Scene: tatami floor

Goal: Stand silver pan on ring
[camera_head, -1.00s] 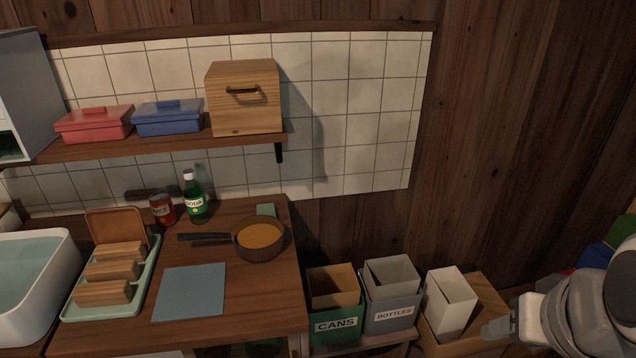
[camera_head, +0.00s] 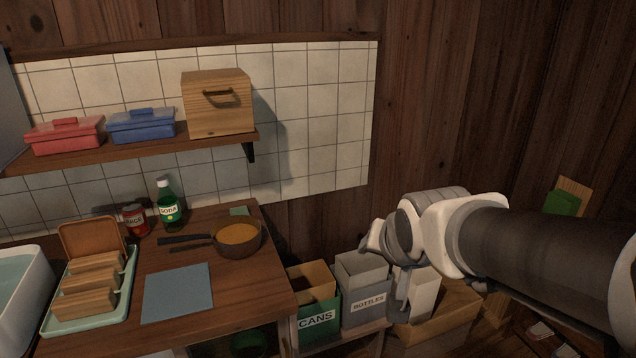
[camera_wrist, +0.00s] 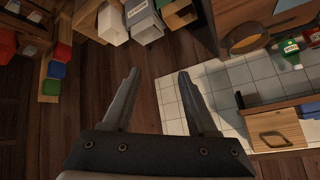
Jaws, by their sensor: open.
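A round pan (camera_head: 240,252) with a dark handle stands upright on the wooden counter, holding something orange. It looks brownish-grey in this light, and I cannot tell whether it is the silver pan. It also shows at the top of the wrist view (camera_wrist: 243,50). I cannot make out a ring in either view. My gripper (camera_head: 385,270) is in the air right of the counter, in front of the bins and well apart from the pan. In the wrist view my gripper (camera_wrist: 158,75) has its two fingers spread with nothing between them.
A blue mat (camera_head: 178,292), a soda bottle (camera_head: 168,205), a red can (camera_head: 134,220) and a rack of wooden blocks (camera_head: 58,325) are on the counter. A shelf above holds a wooden box (camera_head: 218,108). Bins (camera_head: 316,318) stand right of the counter.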

